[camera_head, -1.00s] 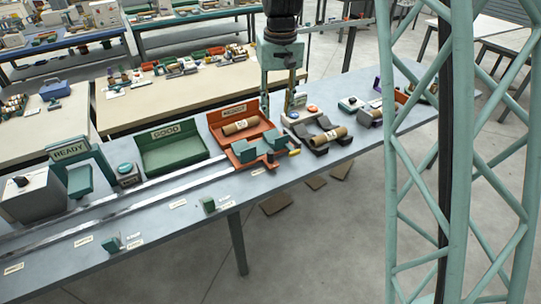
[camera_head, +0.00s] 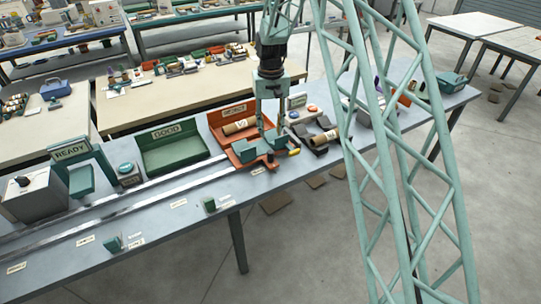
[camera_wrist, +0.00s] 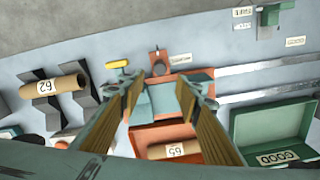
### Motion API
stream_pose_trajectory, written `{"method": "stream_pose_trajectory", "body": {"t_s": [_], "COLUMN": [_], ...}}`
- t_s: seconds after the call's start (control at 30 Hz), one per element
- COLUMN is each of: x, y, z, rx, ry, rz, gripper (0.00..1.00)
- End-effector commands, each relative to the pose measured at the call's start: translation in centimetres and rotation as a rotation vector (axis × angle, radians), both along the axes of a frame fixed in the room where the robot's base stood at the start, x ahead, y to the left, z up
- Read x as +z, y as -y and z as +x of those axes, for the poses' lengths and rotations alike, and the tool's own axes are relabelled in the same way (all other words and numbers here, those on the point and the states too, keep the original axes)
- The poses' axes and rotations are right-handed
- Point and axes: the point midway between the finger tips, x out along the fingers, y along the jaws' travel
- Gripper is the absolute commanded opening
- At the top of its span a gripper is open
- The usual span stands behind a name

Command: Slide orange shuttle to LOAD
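The orange shuttle (camera_head: 251,164) with teal blocks sits at the right end of the metal rail (camera_head: 130,200), in front of the red bin. In the wrist view the shuttle (camera_wrist: 175,109) lies below my fingers, with a yellow handle (camera_wrist: 117,64) to its left. My gripper (camera_head: 269,143) points down over the shuttle. In the wrist view my gripper (camera_wrist: 160,84) is open, its two fingers on either side of a teal block (camera_wrist: 161,99). Whether the fingers touch the block I cannot tell. Small labels lie along the rail; I cannot read LOAD on any.
A red bin (camera_head: 222,117) holding a cardboard tube (camera_head: 239,126) stands behind the shuttle. A green GOOD bin (camera_head: 170,155) and the READY stand (camera_head: 71,151) are further left. Another tube (camera_head: 325,138) rests on black supports at the right. Small green blocks (camera_head: 208,204) stand in front of the rail.

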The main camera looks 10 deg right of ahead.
Motion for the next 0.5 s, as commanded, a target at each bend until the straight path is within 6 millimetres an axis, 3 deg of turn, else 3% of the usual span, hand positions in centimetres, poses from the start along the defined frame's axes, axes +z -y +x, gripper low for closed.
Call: {"method": "stream_pose_trajectory", "body": {"t_s": [0.5], "x": [-0.68], "y": [0.00], "z": [0.24], "rx": [0.000], "ry": [-0.003], "rz": [0.000], "gripper": [0.31]}}
